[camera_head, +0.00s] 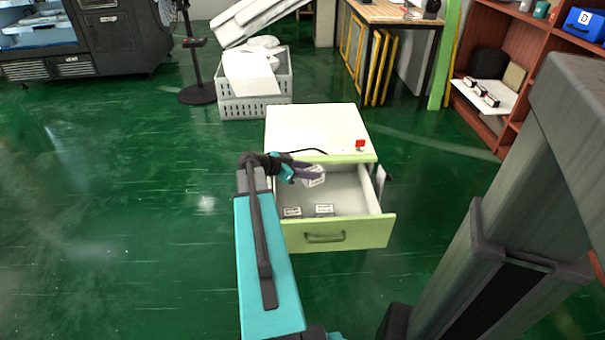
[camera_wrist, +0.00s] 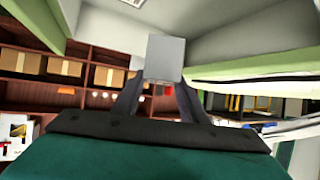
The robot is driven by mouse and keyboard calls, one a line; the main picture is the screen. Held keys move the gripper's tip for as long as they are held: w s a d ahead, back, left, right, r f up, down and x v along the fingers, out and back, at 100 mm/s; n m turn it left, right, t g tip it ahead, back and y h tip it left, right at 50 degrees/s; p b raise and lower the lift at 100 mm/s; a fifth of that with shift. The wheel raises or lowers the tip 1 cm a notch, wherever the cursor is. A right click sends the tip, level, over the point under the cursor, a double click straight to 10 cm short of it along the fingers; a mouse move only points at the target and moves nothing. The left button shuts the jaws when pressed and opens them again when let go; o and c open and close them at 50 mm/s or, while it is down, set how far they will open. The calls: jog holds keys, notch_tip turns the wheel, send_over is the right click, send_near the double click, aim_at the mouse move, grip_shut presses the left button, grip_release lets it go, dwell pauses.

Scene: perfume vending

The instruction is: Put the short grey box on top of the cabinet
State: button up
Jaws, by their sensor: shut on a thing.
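The short grey box (camera_head: 314,178) is held in my gripper (camera_head: 305,174) above the open drawer, in front of the cabinet's top edge. It looks tilted in the head view. In the wrist view, the box (camera_wrist: 165,57) shows a plain grey face between the two fingers of my gripper (camera_wrist: 158,82), which is shut on it. The cabinet (camera_head: 300,125) is pale with light green edges, and its flat top is mostly bare. Its drawer (camera_head: 355,235) is pulled out. My arm comes in from the lower left of the cabinet.
Two small labelled boxes, one at left (camera_head: 291,212) and one at right (camera_head: 324,210), lie in the drawer. A small red item (camera_head: 360,145) is at the cabinet top's front right corner. A grey crate (camera_head: 255,105) stands behind. Green floor is clear at left.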

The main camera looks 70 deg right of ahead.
jog(key=w+a+r+n+t+p, duration=0.45)
jog(key=w+a+r, duration=0.3)
jog(key=w, duration=0.55)
jog(key=w+a+r+n+t+h+p, duration=0.1)
jog(key=w+a+r+n+t+p, duration=0.4)
jog(key=w+a, duration=0.6)
jog(key=w+a+r+n+t+p, duration=0.35)
jog(key=w+a+r, duration=0.35)
jog(key=w, duration=0.7)
jog(key=w+a+r+n+t+y+p, duration=0.25)
jog(key=w+a+r, duration=0.35)
jog(key=a, duration=0.4)
jog(key=w+a+r+n+t+y+p, duration=0.2)
jog(key=w+a+r+n+t+p, duration=0.25)
jog(key=a, duration=0.45)
jog(key=w+a+r+n+y+p, duration=0.2)
jog(key=a+r, duration=0.5)
jog(key=a, duration=0.5)
jog(key=w+a+r+n+y+p, duration=0.2)
jog(key=a+r+n+y, duration=0.2)
jog(key=a+r, duration=0.4)
jog(key=a, duration=0.3)
jog(key=shift+w+a+r, duration=0.15)
jog(key=shift+w+a, duration=0.2)
jog(key=shift+a, duration=0.05)
